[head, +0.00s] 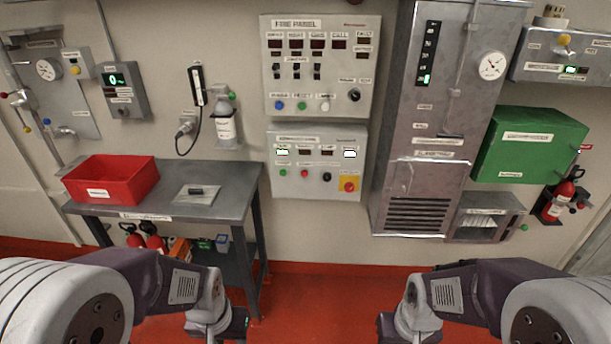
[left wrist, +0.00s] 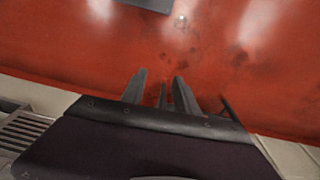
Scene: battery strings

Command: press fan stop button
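The lower wall panel (head: 317,200) has a row of small buttons under several indicators. From left to right I see a green button (head: 283,172), a red button (head: 304,173), a black button (head: 327,177) and a red button (head: 349,187) on a yellow plate. The labels are too small to read, so I cannot tell which is the fan stop button. My left gripper (left wrist: 159,80) has its fingers apart and empty above the red floor. My right gripper (head: 392,330) is cut off at the bottom edge of the head view, fingers hidden. Both are low, away from the panel.
The fire panel (head: 318,88) hangs above. A metal table (head: 225,205) with a red bin (head: 112,182) stands left. A tall grey cabinet (head: 428,150) and a green box (head: 530,145) are right. The red floor (head: 320,290) before the panel is clear.

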